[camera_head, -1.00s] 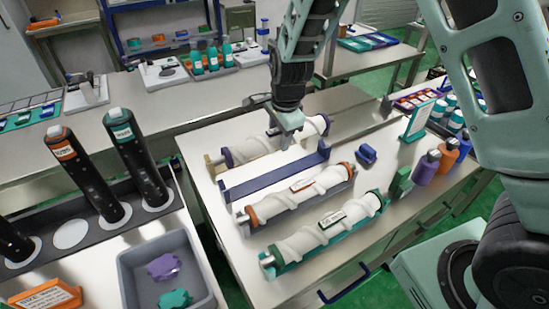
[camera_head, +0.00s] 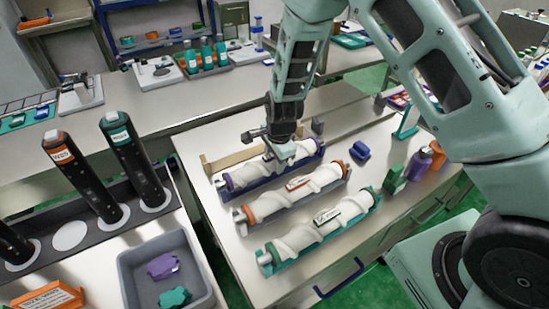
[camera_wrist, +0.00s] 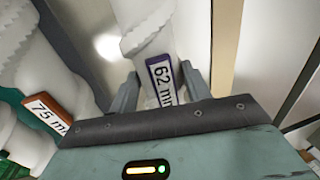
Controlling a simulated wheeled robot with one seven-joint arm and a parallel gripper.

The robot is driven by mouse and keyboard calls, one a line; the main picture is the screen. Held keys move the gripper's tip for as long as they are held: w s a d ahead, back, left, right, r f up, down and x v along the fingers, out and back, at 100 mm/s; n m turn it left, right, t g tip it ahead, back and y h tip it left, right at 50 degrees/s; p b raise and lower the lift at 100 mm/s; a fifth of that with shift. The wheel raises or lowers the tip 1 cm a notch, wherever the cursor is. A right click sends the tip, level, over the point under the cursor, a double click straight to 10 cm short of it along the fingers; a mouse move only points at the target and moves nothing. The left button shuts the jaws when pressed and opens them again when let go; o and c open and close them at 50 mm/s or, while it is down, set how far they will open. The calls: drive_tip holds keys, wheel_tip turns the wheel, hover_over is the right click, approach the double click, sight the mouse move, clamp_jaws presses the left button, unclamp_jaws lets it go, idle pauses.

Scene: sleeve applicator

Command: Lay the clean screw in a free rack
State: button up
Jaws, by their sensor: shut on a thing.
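A white screw (camera_head: 243,176) with a purple collar lies along the blue rack (camera_head: 321,150). I cannot tell if it rests fully in the rack or hangs just above it. My gripper (camera_head: 284,158) points down and is shut on this screw near its middle. In the wrist view, the fingers (camera_wrist: 160,92) flank the screw (camera_wrist: 143,25) at its purple-framed "62 mm" label (camera_wrist: 161,78). The tan rack (camera_head: 222,159) behind it is empty.
An orange-collared screw (camera_head: 265,206) and a teal-collared screw (camera_head: 298,240) lie in racks in front. A grey bin (camera_head: 135,290) with purple and teal pieces is at lower left.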

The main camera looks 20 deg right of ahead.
drive_tip(key=o, duration=1.5)
drive_tip(key=shift+f, duration=0.1)
drive_tip(key=shift+c, duration=0.2)
drive_tip(key=shift+r, duration=0.6)
wheel_tip(320, 180, up, 11)
drive_tip(key=s+b, duration=0.1)
drive_tip(key=s, duration=0.1)
drive_tip(key=s+a+r+n+g+y, duration=0.1)
drive_tip(key=s+a+r+n, duration=0.2)
drive_tip(key=s+n, duration=0.25)
drive_tip(key=s+a+r+n, duration=0.3)
drive_tip(key=s+a+n, duration=0.1)
drive_tip(key=s, duration=0.3)
drive_tip(key=s+r+n+g, duration=0.1)
drive_tip(key=s+r+n, duration=0.2)
drive_tip(key=s+n, duration=1.1)
drive_tip(key=s, duration=0.2)
drive_tip(key=shift+s+d+h, duration=0.3)
drive_tip(key=shift+d+h, duration=0.05)
drive_tip(key=shift+h, duration=0.05)
